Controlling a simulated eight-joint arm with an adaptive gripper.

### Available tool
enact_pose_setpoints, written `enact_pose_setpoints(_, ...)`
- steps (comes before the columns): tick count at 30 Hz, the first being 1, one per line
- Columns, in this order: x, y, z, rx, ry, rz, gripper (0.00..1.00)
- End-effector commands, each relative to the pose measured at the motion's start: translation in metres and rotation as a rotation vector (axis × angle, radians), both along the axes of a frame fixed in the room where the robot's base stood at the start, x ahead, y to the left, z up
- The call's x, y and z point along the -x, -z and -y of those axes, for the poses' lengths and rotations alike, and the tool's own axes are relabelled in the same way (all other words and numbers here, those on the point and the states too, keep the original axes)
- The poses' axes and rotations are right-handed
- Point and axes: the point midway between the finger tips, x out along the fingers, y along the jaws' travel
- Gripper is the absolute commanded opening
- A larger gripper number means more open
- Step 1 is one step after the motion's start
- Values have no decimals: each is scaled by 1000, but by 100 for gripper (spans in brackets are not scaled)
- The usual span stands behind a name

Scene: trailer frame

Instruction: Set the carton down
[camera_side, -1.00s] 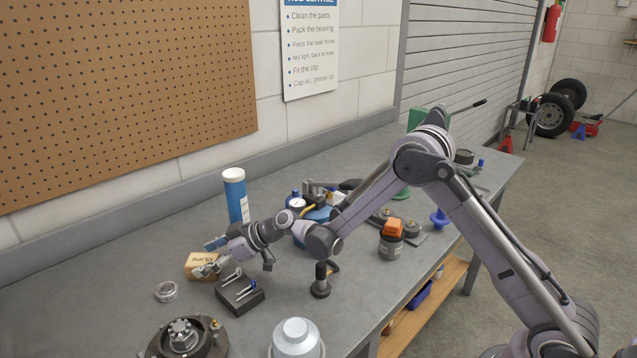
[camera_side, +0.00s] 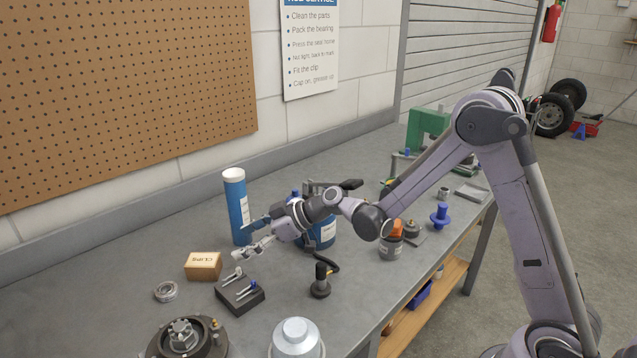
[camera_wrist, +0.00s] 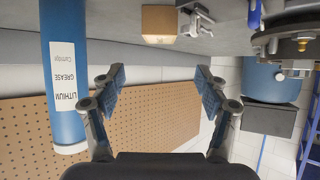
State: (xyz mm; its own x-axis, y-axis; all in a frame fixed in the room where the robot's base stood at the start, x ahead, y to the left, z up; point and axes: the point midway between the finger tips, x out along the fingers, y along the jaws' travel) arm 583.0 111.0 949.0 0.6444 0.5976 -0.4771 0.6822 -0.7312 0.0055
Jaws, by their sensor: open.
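The carton (camera_side: 203,266) is a small tan box with dark lettering on its side. It rests upright on the grey bench (camera_side: 110,320) at the left. In the wrist view the carton (camera_wrist: 161,24) shows at the top, beyond the fingers, with clear space between. My gripper (camera_side: 253,238) is open and empty, above the bench to the right of the carton and apart from it. In the wrist view my gripper (camera_wrist: 160,90) has its two fingers spread wide with nothing between them.
A tall blue grease cartridge (camera_side: 237,207) stands close behind my gripper. A black block with small tools (camera_side: 240,293) sits right of the carton, and a bearing ring (camera_side: 166,291) lies to its left. A black-handled tool (camera_side: 320,282) stands to the right. A hub (camera_side: 186,338) is in front.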

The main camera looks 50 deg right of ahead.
Motion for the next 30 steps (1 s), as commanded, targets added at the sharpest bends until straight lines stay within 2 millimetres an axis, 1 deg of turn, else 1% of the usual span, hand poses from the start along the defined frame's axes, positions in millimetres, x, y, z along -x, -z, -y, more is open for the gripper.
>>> enact_pose_setpoints(5,9,-8,5,5,11,-17,74)
enact_pose_setpoints(8,21,-20,8,15,37,-57,74)
enact_pose_setpoints(11,41,-34,12,31,81,-115,74)
enact_pose_setpoints(15,75,-52,23,57,161,-199,74)
enact_pose_setpoints(17,91,-58,28,68,198,-230,74)
enact_pose_setpoints(21,128,-69,41,94,290,-296,74)
enact_pose_setpoints(25,165,-74,54,114,382,-347,74)
enact_pose_setpoints(30,212,-74,75,140,512,-396,74)
